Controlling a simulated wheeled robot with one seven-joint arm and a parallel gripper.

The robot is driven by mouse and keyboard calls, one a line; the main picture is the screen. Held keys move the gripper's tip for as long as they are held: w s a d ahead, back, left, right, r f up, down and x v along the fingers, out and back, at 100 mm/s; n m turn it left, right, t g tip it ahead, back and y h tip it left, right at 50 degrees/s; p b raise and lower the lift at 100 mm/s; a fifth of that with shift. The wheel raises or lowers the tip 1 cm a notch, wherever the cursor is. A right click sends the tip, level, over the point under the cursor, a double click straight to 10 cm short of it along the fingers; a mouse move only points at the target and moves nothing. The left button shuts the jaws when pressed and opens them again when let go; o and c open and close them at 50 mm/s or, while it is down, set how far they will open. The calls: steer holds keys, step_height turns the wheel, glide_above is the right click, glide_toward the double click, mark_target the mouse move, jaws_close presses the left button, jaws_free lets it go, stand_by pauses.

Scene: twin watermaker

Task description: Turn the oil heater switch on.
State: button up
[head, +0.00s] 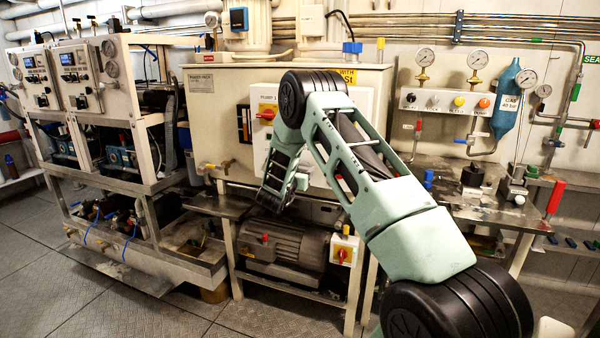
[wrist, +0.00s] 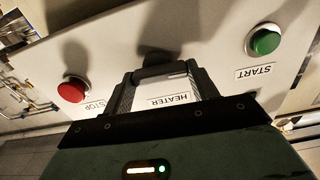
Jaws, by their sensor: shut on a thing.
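In the wrist view a pale panel (wrist: 110,35) appears upside down, with a HEATER label (wrist: 168,101) between my fingers. My gripper (wrist: 160,75) is shut on a dark heater switch (wrist: 158,72) just beyond that label; the fingers hide its sides, and its exact setting cannot be told. In the head view my arm stands in front of the white control panel (head: 265,95) on the beige cabinet and covers much of it. My fingertips and the heater switch are hidden there.
A red STOP button (wrist: 71,89) and a green START button (wrist: 264,42) sit on either side of my gripper. A metal bench with a motor (head: 284,250) stands below. Open floor (head: 80,300) lies at the lower left.

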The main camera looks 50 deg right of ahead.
steer(key=m+b, duration=0.5)
steer(key=b, duration=0.2)
steer(key=m+b, duration=0.6)
steer(key=b, duration=0.2)
steer(key=m+b, duration=0.6)
steer(key=b, duration=0.2)
steer(key=shift+s+d+f, duration=0.1)
steer(key=shift+s+f, duration=0.15)
steer(key=shift+r+m, duration=0.1)
steer(key=shift+m, duration=0.2)
steer(key=o, duration=1)
steer(key=v, duration=1.7)
steer(key=shift+a+p, duration=0.25)
steer(key=shift+p, duration=0.2)
steer(key=shift+s, duration=0.15)
